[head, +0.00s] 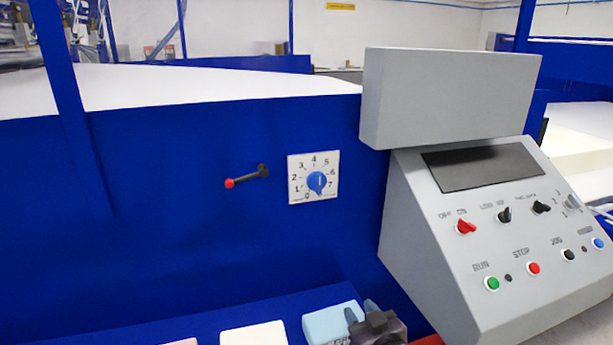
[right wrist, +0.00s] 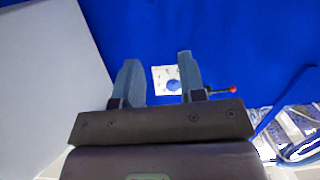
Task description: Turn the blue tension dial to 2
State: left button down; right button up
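The blue tension dial (head: 316,183) sits on a white square plate (head: 296,164) with a scale from 0 to 7, on the blue machine wall. Its pointer is too small to read surely. My right gripper (head: 361,309) is low in the head view, below the dial and apart from it. In the right wrist view, its two fingers (right wrist: 158,72) stand apart with nothing between them. My left gripper is not in view.
A lever with a red knob (head: 230,183) sticks out left of the dial. A grey control console (head: 400,215) with buttons and switches stands to the right. A light blue block (head: 328,322) and a cream block (head: 254,334) lie below. The wall before the dial is clear.

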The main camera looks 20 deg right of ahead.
jog(key=t+p, duration=0.2)
jog(key=p, duration=0.1)
send_near(320, 183)
jog(key=s, duration=0.2)
jog(key=shift+m, duration=0.7)
jog(key=w, duration=0.4)
jog(key=w+p, duration=0.1)
jog(key=w, duration=0.4)
jog(key=shift+w+a+r, duration=0.1)
jog(key=shift+a, duration=0.1)
jog(key=shift+w, duration=0.85)
jog(key=shift+c, duration=0.3)
grip_shut()
